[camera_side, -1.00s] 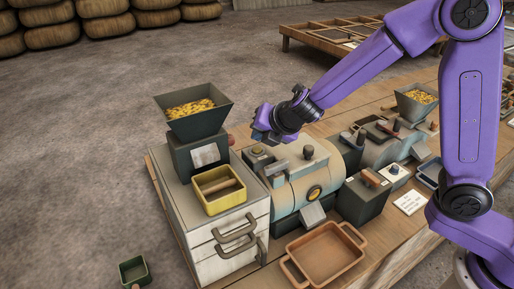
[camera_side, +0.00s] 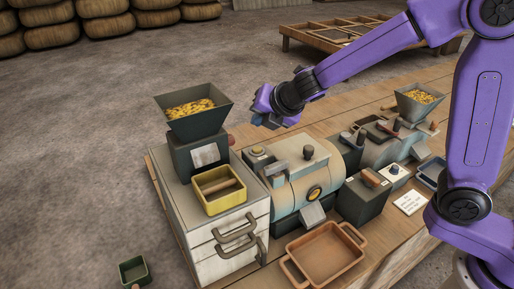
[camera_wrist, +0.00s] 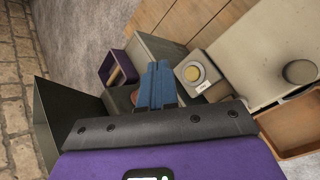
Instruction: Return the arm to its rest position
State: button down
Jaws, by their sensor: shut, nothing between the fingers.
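My gripper (camera_side: 264,118) is in the air above the back of the bench, behind the cream drum machine (camera_side: 308,180) and to the right of the dark hopper (camera_side: 193,110). In the wrist view its two blue fingers (camera_wrist: 160,70) are together with nothing between them. My purple arm reaches in from the right. The gripper appears clear of the machine and the hopper, touching neither.
A yellow tray (camera_side: 220,190) with a roller sits on the white drawer cabinet (camera_side: 232,240). An orange tray (camera_side: 325,254) lies at the bench front. A second hopper (camera_side: 415,102) stands at the right. A small green bin (camera_side: 134,271) is on the floor. Space above the bench is open.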

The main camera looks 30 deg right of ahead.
dwell(0.4)
jog(key=s+d+f+m+g, duration=0.1)
jog(key=s+d+m+g, duration=0.2)
jog(key=s, duration=0.8)
jog(key=s+d+f+m+g, duration=0.1)
jog(key=s+d+m+g, duration=0.2)
jog(key=s+d+m, duration=0.4)
jog(key=s+d+f+m+g, duration=0.1)
jog(key=s+d+m+g, duration=0.2)
jog(key=s, duration=1.4)
jog(key=d+m, duration=0.2)
jog(key=shift+s+d+f+m+h, duration=0.2)
jog(key=shift+s+d+m+h, duration=0.1)
jog(key=shift+d, duration=0.1)
